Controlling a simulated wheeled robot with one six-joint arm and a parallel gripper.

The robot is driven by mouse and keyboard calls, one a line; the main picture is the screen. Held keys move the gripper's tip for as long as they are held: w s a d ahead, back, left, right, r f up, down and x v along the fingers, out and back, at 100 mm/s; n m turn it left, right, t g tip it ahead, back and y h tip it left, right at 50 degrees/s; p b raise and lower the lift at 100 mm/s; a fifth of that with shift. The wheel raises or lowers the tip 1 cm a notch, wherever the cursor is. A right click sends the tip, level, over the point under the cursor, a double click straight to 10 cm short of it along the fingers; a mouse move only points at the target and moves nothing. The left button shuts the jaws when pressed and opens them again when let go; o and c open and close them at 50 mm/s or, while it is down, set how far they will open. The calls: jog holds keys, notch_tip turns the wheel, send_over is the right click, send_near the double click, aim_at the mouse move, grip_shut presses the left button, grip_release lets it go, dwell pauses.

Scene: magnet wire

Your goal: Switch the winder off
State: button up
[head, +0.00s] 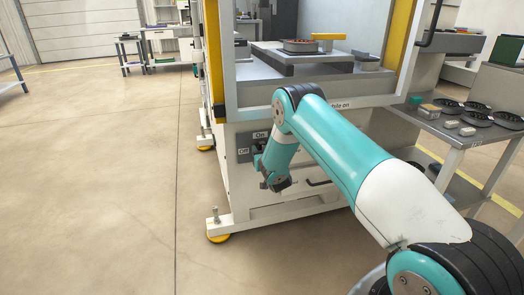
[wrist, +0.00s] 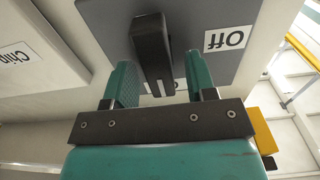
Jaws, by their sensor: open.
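The winder's grey switch panel (head: 243,140) is on the machine's lower front, with an "On" label (head: 261,135) at the top and an "Off" label (head: 243,151) at the left. In the wrist view the panel is upside down, with the "Off" label (wrist: 228,39) at the right. The black switch lever (wrist: 151,50) stands between my open fingers, with visible gaps on both sides. Its lower end in that view overlaps a mostly hidden white label. My gripper (wrist: 161,75) is open at the panel. In the head view my arm hides the lever.
The winder's white base frame (head: 270,212) has yellow-bottomed feet close to the floor. A grey side table (head: 440,133) with dark round parts stands at the right. A white sign (wrist: 17,60) is beside the panel.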

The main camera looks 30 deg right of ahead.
jog(key=c, duration=0.9)
jog(key=shift+a, duration=0.1)
jog(key=n, duration=0.4)
jog(key=shift+a+n, duration=0.15)
jog(key=shift+n, duration=0.25)
jog(key=n, duration=0.4)
jog(key=shift+w+a+f+n+p, duration=0.1)
jog(key=shift+a+f+n+p, duration=0.1)
jog(key=shift+n+p, duration=0.15)
jog(key=n+p, duration=0.1)
jog(key=n, duration=0.3)
jog(key=shift+a+f, duration=0.1)
jog(key=shift+f+n, duration=0.15)
jog(key=shift+n, duration=1)
jog(key=shift+f+n, duration=0.1)
jog(key=shift+n, duration=1)
